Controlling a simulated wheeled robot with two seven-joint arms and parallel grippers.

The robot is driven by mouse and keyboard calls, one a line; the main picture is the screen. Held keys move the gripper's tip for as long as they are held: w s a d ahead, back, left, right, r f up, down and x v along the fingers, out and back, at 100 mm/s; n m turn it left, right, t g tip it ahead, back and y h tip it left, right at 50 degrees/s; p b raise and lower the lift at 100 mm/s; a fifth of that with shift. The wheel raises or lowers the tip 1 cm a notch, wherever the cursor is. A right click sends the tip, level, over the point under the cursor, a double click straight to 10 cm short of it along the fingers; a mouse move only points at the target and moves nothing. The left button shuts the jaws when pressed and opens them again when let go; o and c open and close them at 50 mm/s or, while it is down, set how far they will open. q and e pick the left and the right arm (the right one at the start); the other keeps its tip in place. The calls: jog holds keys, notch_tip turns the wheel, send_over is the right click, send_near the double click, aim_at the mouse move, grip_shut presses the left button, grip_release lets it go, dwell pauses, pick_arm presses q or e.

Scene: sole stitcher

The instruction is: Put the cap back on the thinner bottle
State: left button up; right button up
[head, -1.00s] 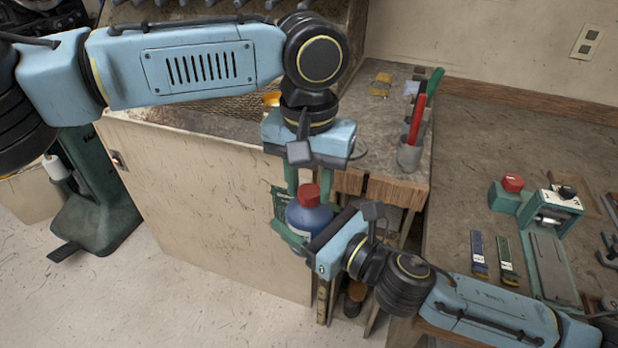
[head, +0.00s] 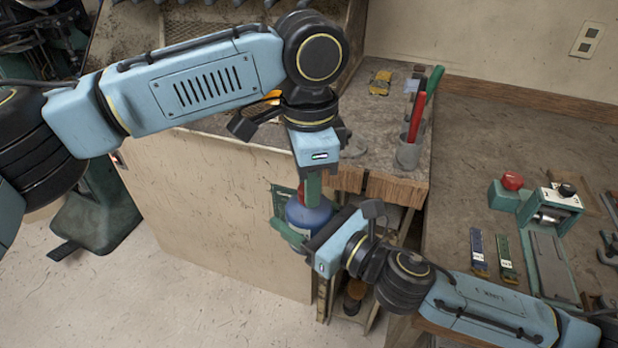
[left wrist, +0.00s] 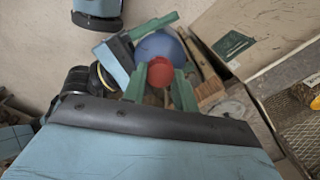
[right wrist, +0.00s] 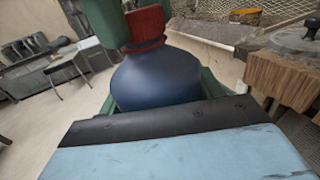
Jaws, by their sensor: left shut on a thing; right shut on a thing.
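A dark blue bottle (head: 309,214) is held upright in my right gripper (right wrist: 155,100), whose green fingers are shut around its body in front of the bench. A red cap (left wrist: 160,73) sits at the bottle's top. It shows clearly in the right wrist view (right wrist: 146,26), at the bottle's neck; I cannot tell how tightly it is seated. My left gripper (left wrist: 160,88) comes down from above and is shut on the red cap. In the head view its fingers hide most of the cap.
A bench (head: 385,130) stands behind, with a grey holder of red- and green-handled tools (head: 412,140). Below it is an open shelf with a brown item (head: 354,296). A right-hand table (head: 450,170) carries a green device and two small strips. The cream panel is close behind the bottle.

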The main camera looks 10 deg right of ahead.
pick_arm(q)
jog(key=o, duration=1.2)
jog(key=shift+c, duration=0.2)
notch_tip(320, 180, up, 12)
